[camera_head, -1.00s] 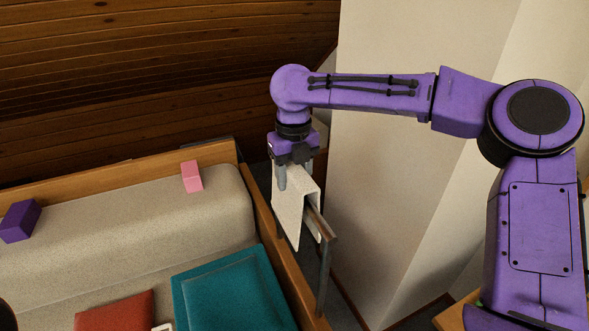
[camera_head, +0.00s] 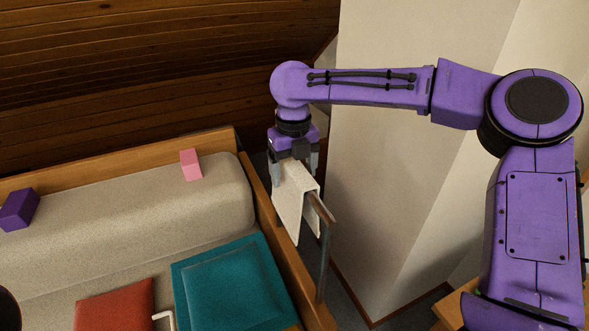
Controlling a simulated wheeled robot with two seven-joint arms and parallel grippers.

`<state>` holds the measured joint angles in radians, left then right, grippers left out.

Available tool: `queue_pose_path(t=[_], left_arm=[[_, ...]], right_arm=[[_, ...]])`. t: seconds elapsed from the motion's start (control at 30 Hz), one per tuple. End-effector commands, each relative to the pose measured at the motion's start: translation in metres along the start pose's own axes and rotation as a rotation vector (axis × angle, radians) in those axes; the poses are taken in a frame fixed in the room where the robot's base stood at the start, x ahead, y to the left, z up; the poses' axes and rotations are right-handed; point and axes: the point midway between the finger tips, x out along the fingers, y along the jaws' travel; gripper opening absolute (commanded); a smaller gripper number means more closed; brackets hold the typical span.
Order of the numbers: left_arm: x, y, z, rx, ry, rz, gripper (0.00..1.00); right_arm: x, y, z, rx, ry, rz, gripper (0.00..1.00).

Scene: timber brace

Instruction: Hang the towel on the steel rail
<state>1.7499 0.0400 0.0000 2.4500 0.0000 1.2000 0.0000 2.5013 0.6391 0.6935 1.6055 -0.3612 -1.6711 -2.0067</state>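The white towel (camera_head: 288,203) hangs folded over the steel rail (camera_head: 321,209), with one flap down the near left side and a shorter part showing on the right. The rail's end and its post (camera_head: 323,265) stick out on the right of the towel. My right gripper (camera_head: 296,170) is just above the towel, pointing down. Its fingers are spread, one on each side of the towel's top, and look clear of the cloth. My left gripper is out of view.
A beige sofa (camera_head: 120,215) with a wooden frame stands left of the rail. On it are a teal cushion (camera_head: 228,283), a red cushion (camera_head: 115,306), a purple block (camera_head: 19,209) and a pink block (camera_head: 191,164). A pale wall (camera_head: 400,180) is close on the right.

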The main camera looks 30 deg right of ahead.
Motion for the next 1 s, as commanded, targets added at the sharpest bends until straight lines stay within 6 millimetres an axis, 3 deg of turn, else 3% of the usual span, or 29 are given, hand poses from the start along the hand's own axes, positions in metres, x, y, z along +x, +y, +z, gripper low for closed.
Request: queue_pose_path(t=[0.17, 0.4, 0.53, 0.7, 1.0], left_arm=[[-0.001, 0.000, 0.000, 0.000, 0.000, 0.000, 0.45], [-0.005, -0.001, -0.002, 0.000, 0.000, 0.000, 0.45], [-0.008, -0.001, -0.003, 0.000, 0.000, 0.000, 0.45], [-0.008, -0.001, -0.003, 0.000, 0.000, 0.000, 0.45], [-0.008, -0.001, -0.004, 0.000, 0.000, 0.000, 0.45]], right_arm=[[-0.013, 0.000, 0.001, 0.001, -0.004, 0.000, 0.81], [-0.071, 0.000, 0.001, 0.001, -0.004, -0.002, 0.81], [-0.094, 0.000, 0.001, 0.001, -0.003, -0.001, 0.81], [-0.105, 0.000, 0.000, 0.000, 0.000, -0.001, 0.81], [-0.105, 0.003, 0.001, -0.006, 0.000, 0.000, 0.81]])
